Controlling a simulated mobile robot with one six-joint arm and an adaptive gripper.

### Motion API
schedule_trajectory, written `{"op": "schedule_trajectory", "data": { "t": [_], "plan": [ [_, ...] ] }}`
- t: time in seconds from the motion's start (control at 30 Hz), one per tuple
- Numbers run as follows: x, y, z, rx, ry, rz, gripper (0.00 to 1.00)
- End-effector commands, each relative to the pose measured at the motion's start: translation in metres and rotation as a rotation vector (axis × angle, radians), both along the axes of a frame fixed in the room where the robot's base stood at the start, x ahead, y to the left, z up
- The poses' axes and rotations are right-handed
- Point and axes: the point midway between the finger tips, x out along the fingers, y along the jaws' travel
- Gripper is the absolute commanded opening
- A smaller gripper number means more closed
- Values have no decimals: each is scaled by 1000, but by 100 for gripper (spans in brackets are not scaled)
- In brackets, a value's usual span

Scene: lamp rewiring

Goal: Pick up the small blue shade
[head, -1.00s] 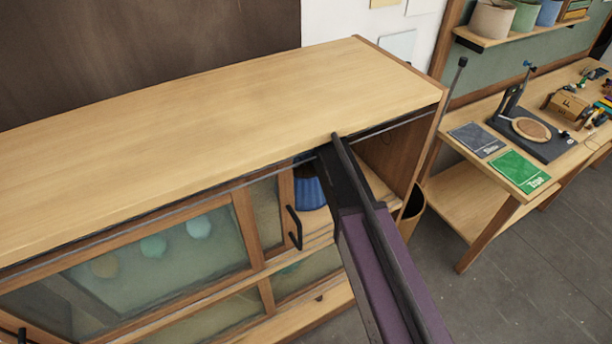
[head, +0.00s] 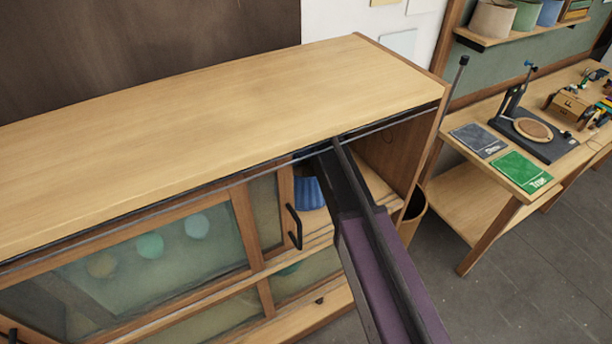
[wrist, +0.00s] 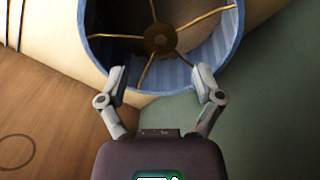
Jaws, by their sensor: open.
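The blue pleated shade (head: 308,193) stands inside the cabinet's open right section, partly hidden by my arm and the cabinet top. In the wrist view, I look into the open end of the blue shade (wrist: 180,83), with its striped rim and brass spokes meeting at a hub. My gripper (wrist: 162,82) is open. Its two fingertips lie at the near edge of the rim, one to the left and one to the right, and overlap it in the picture. I cannot tell whether they touch it. In the head view my gripper is hidden inside the cabinet.
The wooden cabinet top (head: 210,115) overhangs the opening. A glazed sliding door with a black handle (head: 294,227) stands left of it, and the cabinet's side wall (head: 401,150) bounds it on the right. A workbench (head: 495,165) stands further right.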

Motion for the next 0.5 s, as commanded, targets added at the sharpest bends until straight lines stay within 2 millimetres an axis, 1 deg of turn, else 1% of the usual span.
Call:
{"op": "schedule_trajectory", "data": {
  "t": [0.5],
  "plan": [
    [1,4,-37,0,0,0,84]
  ]
}}
